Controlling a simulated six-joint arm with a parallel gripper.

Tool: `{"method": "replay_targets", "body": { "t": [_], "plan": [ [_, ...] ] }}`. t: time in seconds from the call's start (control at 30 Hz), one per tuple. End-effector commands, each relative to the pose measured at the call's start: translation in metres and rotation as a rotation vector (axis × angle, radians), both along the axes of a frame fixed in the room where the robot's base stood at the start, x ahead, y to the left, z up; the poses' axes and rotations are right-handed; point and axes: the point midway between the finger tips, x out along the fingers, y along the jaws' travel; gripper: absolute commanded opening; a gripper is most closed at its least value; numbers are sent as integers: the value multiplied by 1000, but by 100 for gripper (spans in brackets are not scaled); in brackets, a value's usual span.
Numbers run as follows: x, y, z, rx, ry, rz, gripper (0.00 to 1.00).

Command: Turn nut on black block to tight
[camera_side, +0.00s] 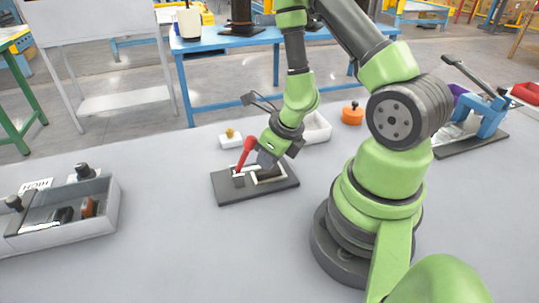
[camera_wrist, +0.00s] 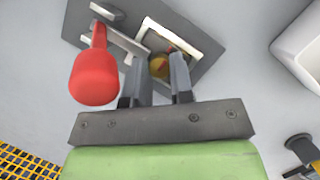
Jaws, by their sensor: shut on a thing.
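The black block (camera_side: 228,190) is a flat dark plate on the grey table, carrying light metal fittings. A red-handled lever (camera_side: 245,153) stands tilted on it; in the wrist view its red grip (camera_wrist: 95,75) is left of my fingers. The nut (camera_wrist: 160,66) shows as a small brass-yellow round piece between my fingers, beside a pale frame on the plate. My gripper (camera_wrist: 160,70) points down at the block and is shut on the nut. In the side view my gripper (camera_side: 266,160) hides the nut, and its thread and seating cannot be seen.
A white tray (camera_side: 318,130) stands behind the block, with an orange round piece (camera_side: 352,115) to its right. A small yellow-topped part (camera_side: 230,138) is behind left. A grey bin (camera_side: 100,215) is far left, a blue clamp fixture (camera_side: 487,115) far right. The table front is clear.

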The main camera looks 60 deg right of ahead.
Motion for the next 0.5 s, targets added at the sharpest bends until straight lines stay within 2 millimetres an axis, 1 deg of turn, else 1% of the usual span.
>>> {"method": "replay_targets", "body": {
  "t": [0.1, 0.13, 0.17, 0.2, 0.23, 0.5],
  "plan": [
    [2, -1, 0, -3, -6, -4, 0],
    [2, -1, 0, -3, -7, -4, 29],
    [2, -1, 0, -3, -6, -4, 36],
    [2, -1, 0, -3, -6, -4, 45],
    [2, -1, 0, -2, -6, -3, 48],
    [1, -1, 0, -1, -3, -1, 48]
  ]
}}
